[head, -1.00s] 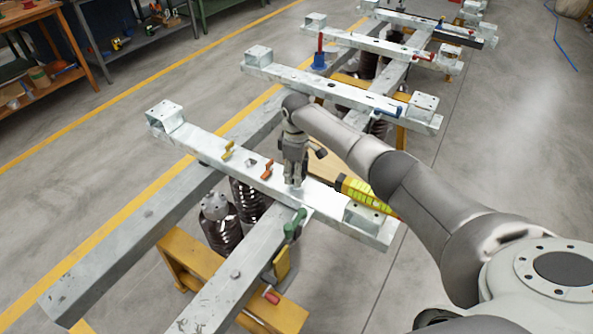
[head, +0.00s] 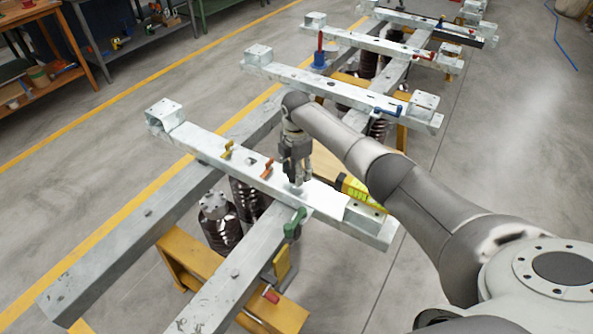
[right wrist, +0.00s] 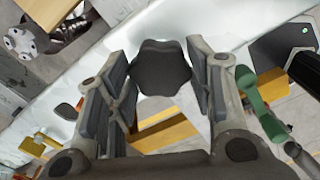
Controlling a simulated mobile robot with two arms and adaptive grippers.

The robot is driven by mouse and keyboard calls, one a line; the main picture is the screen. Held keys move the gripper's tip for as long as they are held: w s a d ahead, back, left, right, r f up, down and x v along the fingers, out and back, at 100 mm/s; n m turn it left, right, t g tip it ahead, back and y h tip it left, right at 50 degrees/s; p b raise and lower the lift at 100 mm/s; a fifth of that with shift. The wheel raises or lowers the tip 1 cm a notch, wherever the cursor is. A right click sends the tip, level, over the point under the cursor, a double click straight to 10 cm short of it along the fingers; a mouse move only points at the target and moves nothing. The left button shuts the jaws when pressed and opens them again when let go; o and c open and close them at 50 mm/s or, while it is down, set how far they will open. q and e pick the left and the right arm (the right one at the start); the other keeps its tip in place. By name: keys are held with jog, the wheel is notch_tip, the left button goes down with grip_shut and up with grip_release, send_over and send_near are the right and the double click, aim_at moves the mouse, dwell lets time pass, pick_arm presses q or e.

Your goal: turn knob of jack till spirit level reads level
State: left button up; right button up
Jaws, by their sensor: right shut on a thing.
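My right gripper (head: 298,180) points down at the near crossbeam, right of its middle. In the right wrist view, its two fingers (right wrist: 158,85) stand on either side of a dark lobed knob (right wrist: 160,68) and are shut on it. The knob cannot be made out in the head view. A yellow-green bar with a dark end, which looks like the spirit level (head: 362,192), lies by the right end of the crossbeam, partly hidden by my forearm. Its reading is too small to tell. The jack's body is not clearly seen. My left gripper is out of view.
Dark ribbed cylinders (head: 222,228) stand below. More crossbeams lie behind.

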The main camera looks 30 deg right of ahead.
jog(key=n, duration=0.3)
jog(key=shift+w+r+n, duration=0.25)
jog(key=shift+n, duration=0.15)
jog(key=shift+n+b, duration=0.45)
jog(key=shift+n, duration=1.25)
jog(key=o, duration=0.9)
jog(key=shift+o, duration=0.6)
jog(key=shift+s+a, duration=0.1)
jog(key=shift+f, duration=0.1)
